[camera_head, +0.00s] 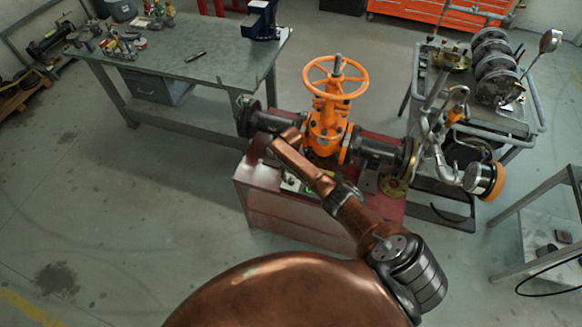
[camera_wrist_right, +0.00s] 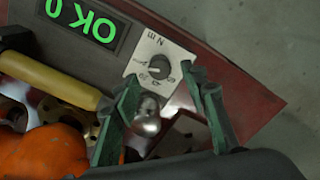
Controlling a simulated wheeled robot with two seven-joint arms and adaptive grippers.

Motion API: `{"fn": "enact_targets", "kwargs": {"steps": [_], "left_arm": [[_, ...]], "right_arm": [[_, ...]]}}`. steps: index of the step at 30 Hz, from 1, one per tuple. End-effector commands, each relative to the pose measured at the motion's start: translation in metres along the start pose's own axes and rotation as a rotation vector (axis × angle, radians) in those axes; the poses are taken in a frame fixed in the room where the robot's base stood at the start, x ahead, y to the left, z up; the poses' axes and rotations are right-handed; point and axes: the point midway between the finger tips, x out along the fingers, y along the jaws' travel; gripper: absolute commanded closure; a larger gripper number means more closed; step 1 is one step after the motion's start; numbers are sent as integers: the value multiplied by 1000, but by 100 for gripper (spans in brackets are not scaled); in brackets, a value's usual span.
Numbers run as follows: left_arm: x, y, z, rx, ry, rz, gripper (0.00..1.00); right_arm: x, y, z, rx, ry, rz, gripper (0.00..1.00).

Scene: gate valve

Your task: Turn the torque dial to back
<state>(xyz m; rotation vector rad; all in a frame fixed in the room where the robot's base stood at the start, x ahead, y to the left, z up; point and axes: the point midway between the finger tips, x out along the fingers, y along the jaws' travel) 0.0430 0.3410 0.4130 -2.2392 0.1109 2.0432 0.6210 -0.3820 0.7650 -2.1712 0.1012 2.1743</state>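The torque dial (camera_wrist_right: 158,68) is a small dark knob on a white marked plate, seen in the right wrist view beside a panel with a green lit readout (camera_wrist_right: 84,20). The markings are too small to read fully. My right gripper (camera_wrist_right: 161,79) is open, its two greenish fingers pointing toward the plate, one to each side of the knob's lower edge in the picture. I cannot tell whether either finger touches the dial. A shiny rounded metal piece (camera_wrist_right: 147,115) shows between the fingers. In the head view my copper right arm hides most of this panel. My left gripper is not in view.
An orange gate valve (camera_head: 327,112) with a handwheel (camera_head: 336,92) stands on the red cabinet (camera_head: 300,222), close behind my right arm. A yellow handle (camera_wrist_right: 50,80) lies left of the fingers. A workbench (camera_head: 180,70) and a loaded cart (camera_head: 512,118) flank the cabinet.

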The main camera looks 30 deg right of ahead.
Motion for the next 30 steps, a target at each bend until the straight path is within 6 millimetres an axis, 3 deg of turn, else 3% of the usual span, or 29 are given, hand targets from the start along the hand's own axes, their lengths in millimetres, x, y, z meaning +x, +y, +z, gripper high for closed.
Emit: {"fn": "enact_targets", "kwargs": {"steps": [6, 12, 30], "left_arm": [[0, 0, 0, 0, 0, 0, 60], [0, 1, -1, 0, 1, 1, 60], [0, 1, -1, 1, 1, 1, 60]], "right_arm": [[-46, 0, -1, -1, 4, 0, 60], [-73, -1, -1, 0, 2, -1, 60], [-82, -1, 0, 0, 0, 0, 60]]}}
